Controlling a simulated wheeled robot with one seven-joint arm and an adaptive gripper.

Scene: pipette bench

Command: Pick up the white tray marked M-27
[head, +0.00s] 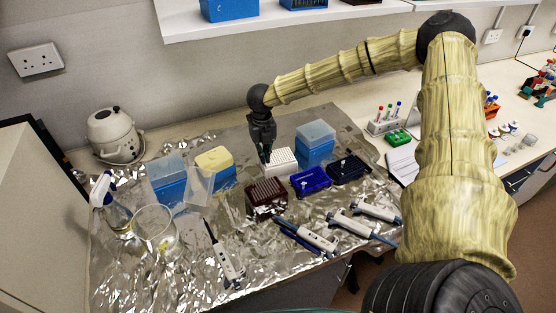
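A white tray (283,161) with a grid of small holes stands on the foil-covered bench, near the middle of the head view. No marking such as M-27 is legible on it at this size. My gripper (265,158) points down at the tray's left end, its fingertips overlapping or just beside that end in the picture. I cannot tell whether the fingers touch the tray or how far apart they are. The gripper hides part of the tray's left end.
A dark red rack (266,195) stands just in front of the tray, a blue box (314,150) close behind right, and a blue tray (311,181) to the right. A yellow-lidded box (216,160) is left. Several pipettes lie in front.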

